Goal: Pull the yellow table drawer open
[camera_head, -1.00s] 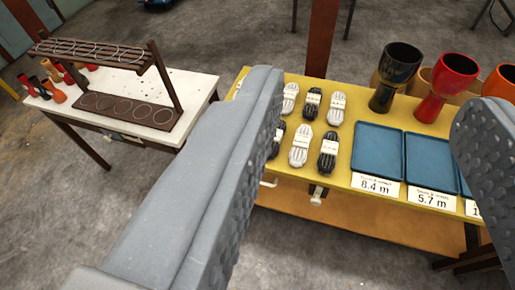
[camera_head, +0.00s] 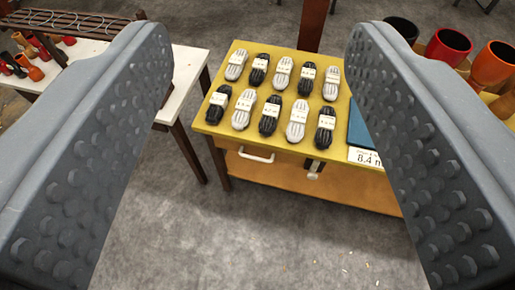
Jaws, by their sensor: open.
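The yellow table (camera_head: 218,118) stands ahead of me, seen between the fingers of my gripper (camera_head: 255,150). Its drawer front (camera_head: 278,172) is under the tabletop at the left part of the front side and looks closed. A white bar handle (camera_head: 257,155) sits on it. My gripper is open and empty, with one studded grey finger at each side of the picture. The handle lies between the fingers in the picture, farther off and not touched. The right finger hides part of the table's right side.
Several grey and black rope bundles (camera_head: 283,73) lie on the tabletop. A white knob or latch (camera_head: 313,174) hangs right of the handle. A blue tray (camera_head: 360,130) and goblet drums (camera_head: 447,47) are at right. A white table (camera_head: 185,75) stands left.

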